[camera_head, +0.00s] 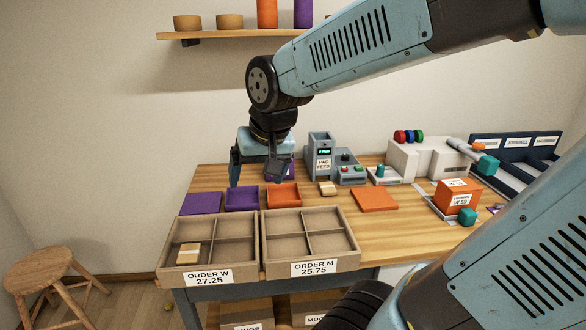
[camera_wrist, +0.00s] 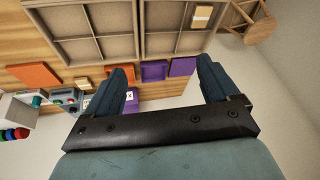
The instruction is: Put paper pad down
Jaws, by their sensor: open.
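A small tan banded block, which looks like a paper pad (camera_head: 188,254), lies in the front left compartment of the ORDER W tray (camera_head: 165,262). It also shows in the wrist view (camera_wrist: 201,17). A similar tan block (camera_head: 327,188) sits on the table right of the orange bin; I cannot tell which one the task means. My gripper (camera_head: 259,174) points down above the back left of the table, behind the trays. Its fingers are spread, with nothing seen between them in the wrist view (camera_wrist: 163,78).
The ORDER M tray (camera_head: 314,258) adjoins at right. Purple (camera_head: 201,203) and orange (camera_head: 283,195) items line the trays' back edge. An orange sheet (camera_head: 375,199) and orange box (camera_head: 457,195) are farther right.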

